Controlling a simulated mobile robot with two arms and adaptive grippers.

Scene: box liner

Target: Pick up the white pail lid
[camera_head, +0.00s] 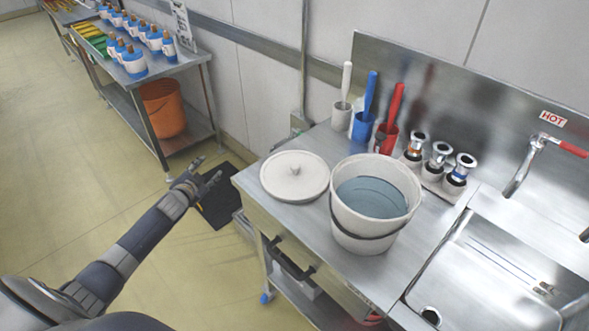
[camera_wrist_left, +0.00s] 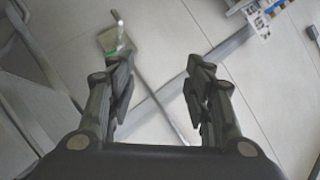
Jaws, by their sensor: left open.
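The white pail lid (camera_head: 295,176) is a round disc with a small knob in its middle. It lies flat on the steel counter (camera_head: 385,282), left of the white pail (camera_head: 370,225). The pail stands upright and uncovered, with bluish liquid inside and a dark handle hanging at its front. My left gripper (camera_head: 214,171) is open and empty, in the air left of the counter and apart from the lid. Its two fingers (camera_wrist_left: 160,85) are spread in the left wrist view, with nothing between them. My right gripper is not in view.
White, blue and red brush holders (camera_head: 362,126) stand behind the pail. Several metal-topped dispensers (camera_head: 438,155) are to its right, beside the sink (camera_head: 490,265). A shelf table (camera_head: 185,68) with blue-and-white bottles and an orange bucket (camera_head: 162,108) stands at upper left. The floor between is mostly clear.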

